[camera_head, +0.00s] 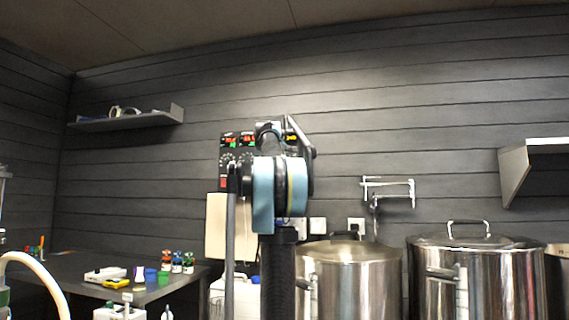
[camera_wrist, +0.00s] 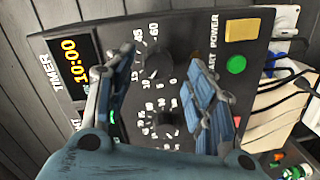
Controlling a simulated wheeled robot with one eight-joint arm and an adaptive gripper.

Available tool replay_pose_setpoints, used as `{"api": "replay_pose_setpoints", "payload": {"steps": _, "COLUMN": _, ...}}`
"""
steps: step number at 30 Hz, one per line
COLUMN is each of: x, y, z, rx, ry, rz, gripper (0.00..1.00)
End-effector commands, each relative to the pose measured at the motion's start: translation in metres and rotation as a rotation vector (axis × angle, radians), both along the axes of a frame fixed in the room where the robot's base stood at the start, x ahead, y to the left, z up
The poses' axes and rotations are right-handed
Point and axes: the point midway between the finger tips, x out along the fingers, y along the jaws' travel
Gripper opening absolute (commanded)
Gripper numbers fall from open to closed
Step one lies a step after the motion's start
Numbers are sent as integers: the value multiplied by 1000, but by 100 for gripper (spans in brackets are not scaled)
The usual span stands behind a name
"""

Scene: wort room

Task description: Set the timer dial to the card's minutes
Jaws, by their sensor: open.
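The dark control panel (camera_wrist: 185,30) fills the wrist view, turned sideways. Its TIMER display (camera_wrist: 70,62) reads 10:00 in yellow digits. The timer dial (camera_wrist: 155,64) is a black knob beside that display, ringed by white numbers, with 60 and 45 legible. Its pointer setting is too small to read. My gripper (camera_wrist: 165,78) is open, with its blue-grey fingers apart over the panel, one either side of the dials. I see no gap closed on the knob. In the head view my arm partly covers the panel (camera_head: 228,140). I cannot make out a card with minutes.
A second dial (camera_wrist: 164,124) lies beside the timer dial. A green button (camera_wrist: 236,65) and a yellow piece (camera_wrist: 242,30) are near the POWER label. A cream box (camera_head: 216,225) and cables are close by. Steel kettles (camera_head: 352,285) stand right, a cluttered bench (camera_head: 70,268) left.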

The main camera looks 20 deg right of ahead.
Motion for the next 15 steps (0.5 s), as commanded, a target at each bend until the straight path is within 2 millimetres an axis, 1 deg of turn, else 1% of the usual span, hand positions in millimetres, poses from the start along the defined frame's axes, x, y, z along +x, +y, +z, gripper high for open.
{"api": "replay_pose_setpoints", "payload": {"steps": 1, "x": -7, "y": 6, "z": 1, "rx": 0, "ry": 0, "rz": 1, "gripper": 50}}
{"api": "replay_pose_setpoints", "payload": {"steps": 9, "x": -44, "y": 33, "z": 4, "rx": 0, "ry": 1, "rz": 1, "gripper": 50}}
{"api": "replay_pose_setpoints", "payload": {"steps": 15, "x": -64, "y": 49, "z": 5, "rx": 1, "ry": 1, "rz": 0, "gripper": 50}}
